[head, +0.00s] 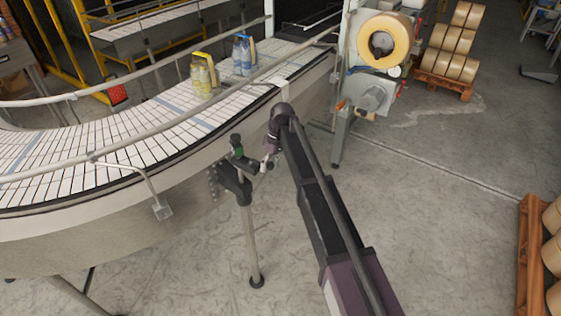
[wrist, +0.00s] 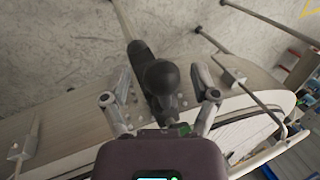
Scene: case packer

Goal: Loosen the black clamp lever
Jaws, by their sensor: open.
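The black clamp lever (wrist: 160,80) shows in the wrist view as a dark arm with a rounded end pointing at the camera. It lies between the two fingers of my gripper (wrist: 163,88), with a gap on both sides. The fingers are open and hold nothing. In the head view, the black clamp (head: 235,170) sits on top of a grey post beside the conveyor. My gripper (head: 268,160) is just right of it, small and partly hidden by my arm. The lever's exact angle cannot be told there.
The curved conveyor (head: 120,140) with its rails runs behind the clamp and carries bottle packs (head: 203,75). A tape machine (head: 378,60) stands at the upper right. The post (head: 250,235) stands on the concrete floor, which is open to the right.

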